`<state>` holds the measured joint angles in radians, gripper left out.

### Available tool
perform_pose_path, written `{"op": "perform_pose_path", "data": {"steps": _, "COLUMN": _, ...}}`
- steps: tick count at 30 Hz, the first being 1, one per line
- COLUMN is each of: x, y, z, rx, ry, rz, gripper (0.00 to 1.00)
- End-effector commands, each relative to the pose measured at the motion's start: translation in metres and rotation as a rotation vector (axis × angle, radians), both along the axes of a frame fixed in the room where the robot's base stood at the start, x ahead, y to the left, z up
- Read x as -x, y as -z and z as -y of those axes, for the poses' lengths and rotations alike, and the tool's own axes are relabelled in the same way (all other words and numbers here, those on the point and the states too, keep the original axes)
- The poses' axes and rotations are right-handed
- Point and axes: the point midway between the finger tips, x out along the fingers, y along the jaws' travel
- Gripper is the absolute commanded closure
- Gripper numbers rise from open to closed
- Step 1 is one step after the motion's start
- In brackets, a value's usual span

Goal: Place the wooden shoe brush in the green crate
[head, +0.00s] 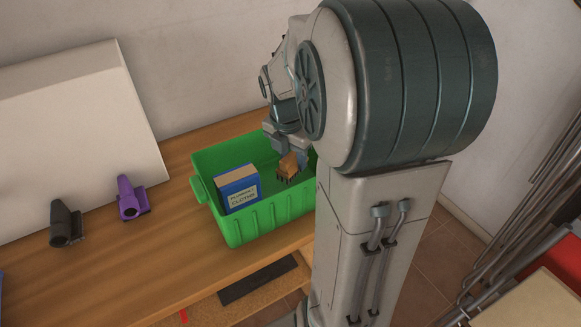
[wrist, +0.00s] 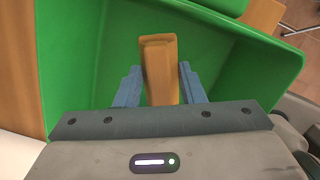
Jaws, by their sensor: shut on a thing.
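The wooden shoe brush (head: 288,167) has a tan wooden body and dark bristles on its underside. My gripper (head: 286,152) is shut on it and holds it within the green crate (head: 265,222), toward the right side. In the wrist view the brush (wrist: 160,68) sits between the two blue-grey fingers of my gripper (wrist: 160,82), with the green crate (wrist: 85,50) around and below it. I cannot tell whether the brush touches the crate floor. My arm hides the crate's right end in the head view.
A blue box labelled cloths (head: 238,190) stands in the crate's left part. The crate stands on a wooden bench (head: 150,255). A purple object (head: 131,198) and a dark grey one (head: 65,224) stand left of it, before a white panel (head: 75,120).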

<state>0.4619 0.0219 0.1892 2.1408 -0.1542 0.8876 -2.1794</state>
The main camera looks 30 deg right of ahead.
Motion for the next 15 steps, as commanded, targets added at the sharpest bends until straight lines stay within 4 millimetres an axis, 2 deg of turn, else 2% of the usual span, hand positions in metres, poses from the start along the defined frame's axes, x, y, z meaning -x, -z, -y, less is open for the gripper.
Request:
{"op": "perform_pose_path", "data": {"steps": 7, "x": 0.001, "y": 0.033, "z": 0.0, "rx": -0.002, "ry": 0.001, "rz": -0.003, "gripper": 0.88}}
{"op": "perform_pose_path", "data": {"steps": 15, "x": 0.0, "y": 0.034, "z": 0.0, "rx": -0.001, "ry": 0.001, "rz": 0.0, "gripper": 0.88}}
